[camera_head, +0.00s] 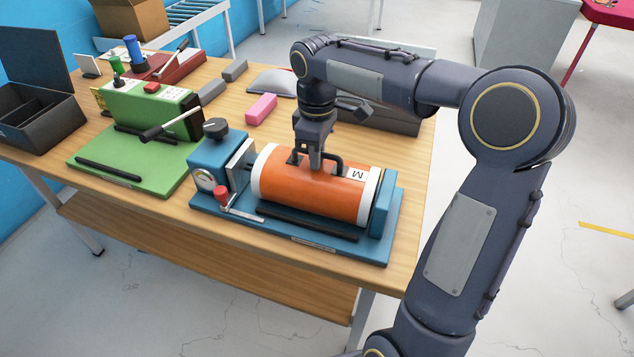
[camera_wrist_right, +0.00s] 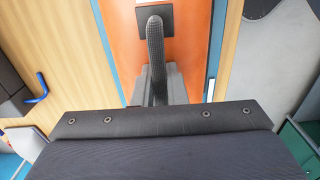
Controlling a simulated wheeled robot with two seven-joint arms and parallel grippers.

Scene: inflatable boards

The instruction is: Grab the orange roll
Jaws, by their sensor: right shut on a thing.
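The orange roll (camera_head: 305,192) lies on its side in the blue machine (camera_head: 388,240), with white bands at both ends and a white label marked M. A black handle is fixed on its top. My right gripper (camera_head: 318,167) reaches down from above and is shut on the roll's handle. In the right wrist view, the orange roll (camera_wrist_right: 122,50) fills the upper middle, and the black handle (camera_wrist_right: 155,40) runs down between the fingers, whose tips are partly hidden. My left gripper is not in view.
A green machine (camera_head: 100,160) with a lever stands left of the blue one. A pink block (camera_head: 261,108) and grey blocks (camera_head: 235,70) lie behind. A black open box (camera_head: 40,120) is at the far left. The wooden table (camera_head: 300,268) ends close in front.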

